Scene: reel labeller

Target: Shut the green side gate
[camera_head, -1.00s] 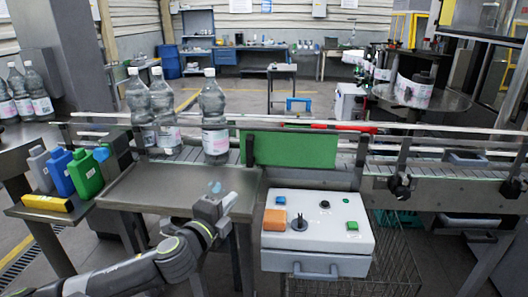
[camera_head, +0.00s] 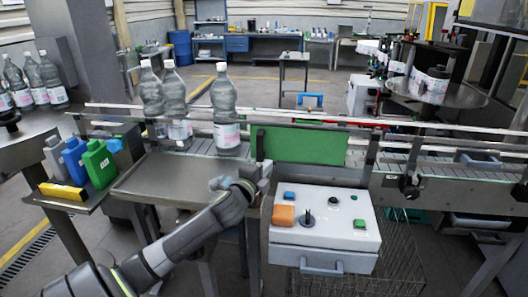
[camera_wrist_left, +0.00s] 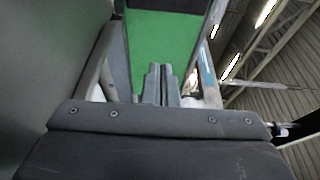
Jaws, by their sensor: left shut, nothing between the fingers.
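The green side gate (camera_head: 300,146) is a flat green panel along the near side of the conveyor, above the control box. It also fills the middle of the left wrist view (camera_wrist_left: 160,42), just beyond my fingertips. My left gripper (camera_head: 264,168) is shut and empty at the lower left end of the gate. In the left wrist view its fingers (camera_wrist_left: 160,84) are together in front of the green face. I cannot tell whether they touch it. The gripper hides part of the gate's lower left corner. My right gripper is not in view.
A white control box (camera_head: 322,232) with buttons stands below the gate. A bare metal table (camera_head: 170,178) lies to the left. Bottles, one of them (camera_head: 225,115) near the gate, stand on the conveyor. Coloured containers (camera_head: 98,162) sit on a side shelf at left.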

